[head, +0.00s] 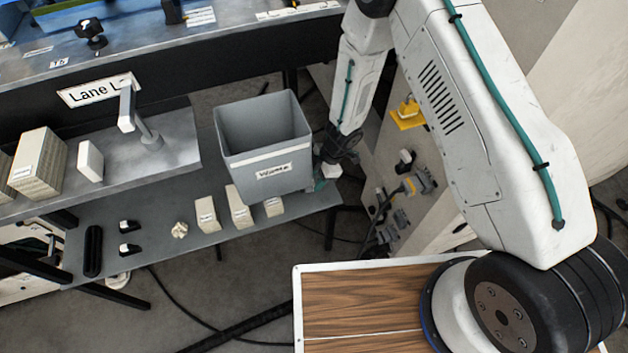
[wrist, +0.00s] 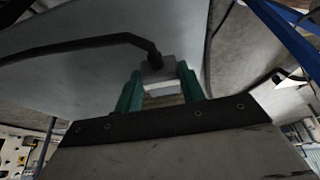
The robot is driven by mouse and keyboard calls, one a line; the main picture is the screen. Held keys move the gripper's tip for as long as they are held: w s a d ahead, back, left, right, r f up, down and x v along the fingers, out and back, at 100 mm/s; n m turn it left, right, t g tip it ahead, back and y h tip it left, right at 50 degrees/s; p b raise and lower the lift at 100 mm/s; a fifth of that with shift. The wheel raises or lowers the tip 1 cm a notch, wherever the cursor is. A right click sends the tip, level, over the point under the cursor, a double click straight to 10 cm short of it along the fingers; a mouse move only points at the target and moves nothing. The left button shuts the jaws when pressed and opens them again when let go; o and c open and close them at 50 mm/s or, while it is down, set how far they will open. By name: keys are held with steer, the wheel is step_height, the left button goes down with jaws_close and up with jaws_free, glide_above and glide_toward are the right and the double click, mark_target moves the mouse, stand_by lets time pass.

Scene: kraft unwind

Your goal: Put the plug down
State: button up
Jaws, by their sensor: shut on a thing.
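The plug (wrist: 157,70) is a pale grey block with a black cable (wrist: 85,43) running from it to the left in the wrist view. My gripper (wrist: 161,88) has green fingers, one on each side of the plug, and is shut on it. In the head view my gripper (head: 320,181) is small and partly hidden, just right of the grey bin, beside the right end of the lower shelf. A whitish bit of the plug (head: 332,170) shows there. I cannot tell whether the plug touches any surface.
A grey bin (head: 265,135) with a label stands close left of my gripper. The lower shelf (head: 165,215) holds pale blocks (head: 239,208) and small black-and-white pieces. A panel with yellow and dark fittings (head: 408,115) is close on the right. Cables cross the floor.

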mark_target(315, 181)
steer(key=shift+w+a, duration=0.2)
steer(key=shift+w, duration=0.3)
steer(key=shift+w+f, duration=0.15)
steer(key=shift+f, duration=1.65)
steer(key=shift+f, duration=0.1)
steer(key=o, duration=1.2)
steer(key=v, duration=1.2)
